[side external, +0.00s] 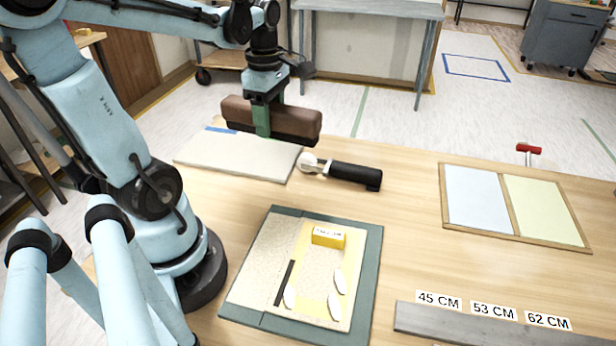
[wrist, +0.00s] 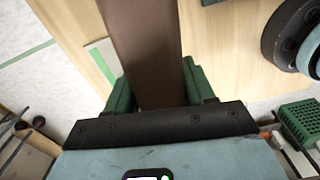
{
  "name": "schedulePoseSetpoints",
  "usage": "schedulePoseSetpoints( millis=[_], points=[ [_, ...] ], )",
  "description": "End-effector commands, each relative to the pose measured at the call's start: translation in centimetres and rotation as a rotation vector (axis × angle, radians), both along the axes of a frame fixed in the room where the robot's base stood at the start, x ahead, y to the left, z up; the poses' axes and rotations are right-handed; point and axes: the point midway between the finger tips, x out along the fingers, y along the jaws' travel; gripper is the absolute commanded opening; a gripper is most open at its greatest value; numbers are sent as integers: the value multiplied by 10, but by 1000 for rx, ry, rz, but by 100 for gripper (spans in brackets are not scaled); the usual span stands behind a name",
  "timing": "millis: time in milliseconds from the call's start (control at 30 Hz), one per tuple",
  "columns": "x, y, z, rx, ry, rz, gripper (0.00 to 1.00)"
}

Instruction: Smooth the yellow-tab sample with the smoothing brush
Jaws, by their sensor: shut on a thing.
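My gripper (side external: 262,122) is shut on a brown block-shaped brush (side external: 300,122), which I take to be the smoothing brush. It is held level above the far edge of a pale board (side external: 225,156). In the wrist view the brush (wrist: 145,50) lies between my green fingers (wrist: 152,92). The sample (side external: 312,262) on the dark green mat (side external: 367,262) has a pale yellow sheet. A yellow labelled block (side external: 328,236) sits on its far part. Several white oval patches (side external: 334,305) and a dark strip (side external: 284,283) show on it. The brush is well apart from this sample.
A grey plank with size labels (side external: 410,318) lies in front. The table's middle right is clear.

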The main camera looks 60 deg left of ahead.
Motion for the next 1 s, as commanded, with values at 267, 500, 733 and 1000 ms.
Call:
schedulePoseSetpoints(
  millis=[267,500,733,1000],
  points=[
    [26,-62,-2,0,0,-252,17],
    [38,-137,-5,-1,1,-541,17],
    [30,-208,-8,-1,1,-816,17],
    [-1,-285,-11,0,2,-1137,17]
  ],
)
